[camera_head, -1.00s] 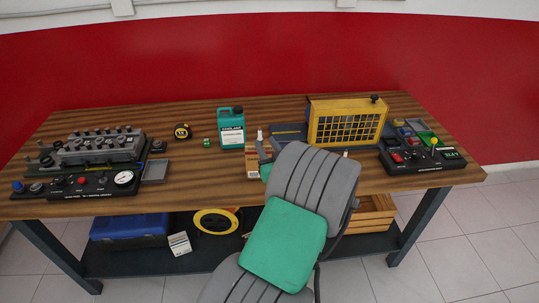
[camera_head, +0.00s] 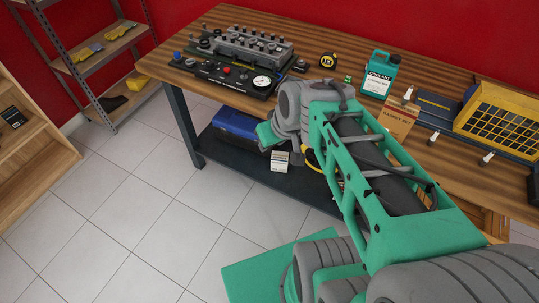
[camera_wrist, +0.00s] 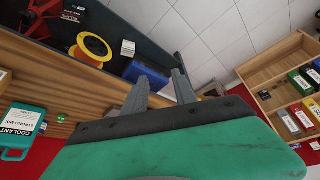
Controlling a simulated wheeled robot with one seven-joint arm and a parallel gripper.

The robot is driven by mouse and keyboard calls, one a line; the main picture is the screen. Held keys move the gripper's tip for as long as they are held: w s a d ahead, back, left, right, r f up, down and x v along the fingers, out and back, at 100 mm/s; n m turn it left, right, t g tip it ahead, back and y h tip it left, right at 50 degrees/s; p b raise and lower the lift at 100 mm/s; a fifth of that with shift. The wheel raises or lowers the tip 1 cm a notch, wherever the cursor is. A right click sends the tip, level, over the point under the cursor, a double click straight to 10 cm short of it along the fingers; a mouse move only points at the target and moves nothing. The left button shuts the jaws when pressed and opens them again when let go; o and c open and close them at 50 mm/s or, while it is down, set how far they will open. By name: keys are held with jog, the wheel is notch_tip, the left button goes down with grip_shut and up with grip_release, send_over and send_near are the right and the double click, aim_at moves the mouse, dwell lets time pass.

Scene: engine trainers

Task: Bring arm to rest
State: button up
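My gripper (camera_wrist: 160,82) shows in the wrist view with its two grey fingers apart and nothing between them. It is open and clear of the workbench in that view. In the head view my green and grey arm reaches from the bottom right up to the middle, in front of the wooden workbench (camera_head: 190,62). The green hand shows at the arm's far end, by the bench's front edge; its fingers cannot be made out there. Whether the arm touches the bench cannot be told.
On the bench are an engine block trainer (camera_head: 250,45), a tape measure (camera_head: 328,60), a coolant jug (camera_head: 379,75), a gasket box (camera_head: 399,117) and a yellow-framed radiator (camera_head: 500,122). A blue toolbox (camera_head: 236,122) lies below. Shelves (camera_head: 105,50) stand left; the tiled floor (camera_head: 130,190) between is clear.

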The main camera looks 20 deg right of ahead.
jog(key=s+a+r+m+g, duration=0.1)
jog(key=s+a, duration=0.2)
jog(key=s, duration=0.2)
jog(key=shift+s+r+g+h, duration=0.25)
jog(key=shift+r+g+h, duration=0.05)
jog(key=shift+r+h, duration=0.1)
dwell(0.6)
